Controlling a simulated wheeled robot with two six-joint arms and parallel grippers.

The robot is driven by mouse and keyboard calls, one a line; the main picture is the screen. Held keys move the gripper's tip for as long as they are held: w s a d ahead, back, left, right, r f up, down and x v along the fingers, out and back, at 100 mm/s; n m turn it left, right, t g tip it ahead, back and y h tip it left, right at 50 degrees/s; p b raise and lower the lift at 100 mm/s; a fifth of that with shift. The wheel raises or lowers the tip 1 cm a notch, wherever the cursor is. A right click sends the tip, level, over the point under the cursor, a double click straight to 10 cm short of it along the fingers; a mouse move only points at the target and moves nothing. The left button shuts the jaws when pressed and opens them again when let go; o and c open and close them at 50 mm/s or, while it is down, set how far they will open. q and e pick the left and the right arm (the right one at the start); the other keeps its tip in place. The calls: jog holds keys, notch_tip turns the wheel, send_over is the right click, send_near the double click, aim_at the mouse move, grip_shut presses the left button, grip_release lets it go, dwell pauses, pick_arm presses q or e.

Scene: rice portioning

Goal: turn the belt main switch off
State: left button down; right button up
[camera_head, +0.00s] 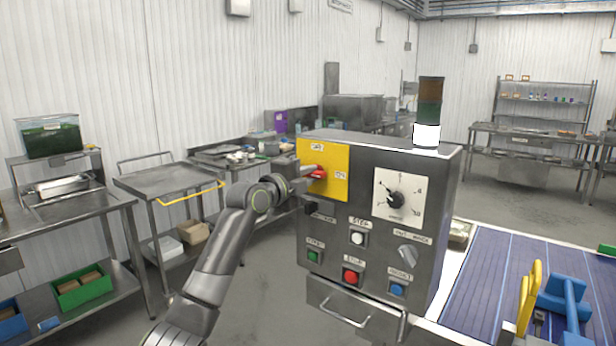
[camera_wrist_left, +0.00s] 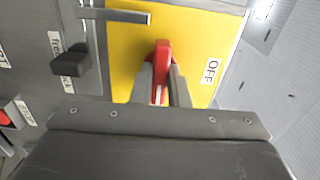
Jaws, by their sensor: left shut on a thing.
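The belt main switch is a red handle (camera_wrist_left: 162,62) on a yellow plate (camera_head: 335,183) at the upper left of the grey control box (camera_head: 375,155). My left gripper (camera_head: 312,172) is at the plate, and its fingers (camera_wrist_left: 160,92) are shut on the red handle. In the left wrist view the handle lies between the two fingers, and an "OFF" label (camera_wrist_left: 212,70) shows to its right. The handle's exact setting is hard to tell. My right gripper does not show.
The box also carries a round dial (camera_head: 396,196), a red button (camera_head: 351,277), a green button (camera_head: 313,256) and a blue button (camera_head: 397,290). A signal tower (camera_head: 429,112) stands on top. A blue belt (camera_head: 500,275) runs at the right. A cart (camera_head: 165,184) stands at the left.

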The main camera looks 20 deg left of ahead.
pick_arm(q)
jog(key=n, duration=0.4)
jog(key=n+p, duration=0.1)
jog(key=n, duration=0.5)
jog(key=n+p, duration=0.1)
jog(key=n, duration=0.3)
jog(key=shift+p, duration=0.3)
jog(key=shift+n+p, duration=0.6)
jog(key=shift+n, duration=1.1)
jog(key=shift+f, duration=0.1)
jog(key=c, duration=1.4)
grip_release()
